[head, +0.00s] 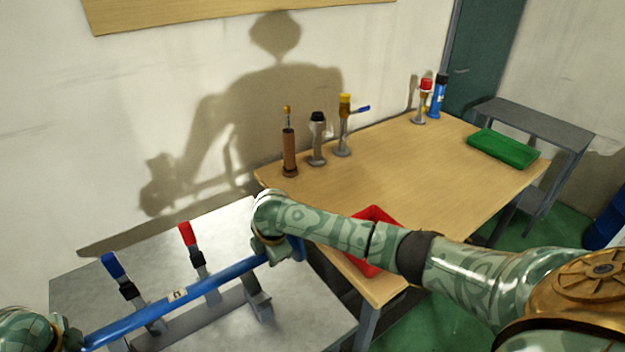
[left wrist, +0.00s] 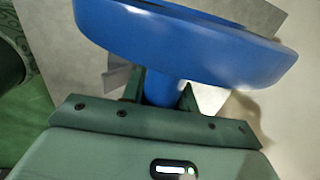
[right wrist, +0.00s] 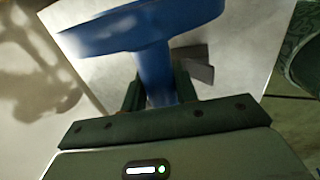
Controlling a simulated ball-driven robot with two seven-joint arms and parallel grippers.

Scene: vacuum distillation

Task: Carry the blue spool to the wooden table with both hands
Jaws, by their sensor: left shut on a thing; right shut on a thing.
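The blue spool (head: 215,280) is a long blue pipe with a white label, lying slantwise above the grey metal table (head: 90,280) in the head view. My left gripper (left wrist: 160,90) is shut around the pipe just below a wide blue flange (left wrist: 185,42). My right gripper (right wrist: 158,90) is shut around the pipe near the other flange (right wrist: 140,25). In the head view the right hand is at the spool's upper right end and the left hand at the bottom left corner. The wooden table (head: 420,180) stands to the right. I cannot tell whether the spool touches its supports.
Clamps with a blue handle (head: 115,267) and a red handle (head: 187,234) stand by the spool. A grey support (head: 257,298) is below it. The wooden table bears a red tray (head: 375,214), a green tray (head: 503,149) and several valves and fittings at the back. Its middle is clear.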

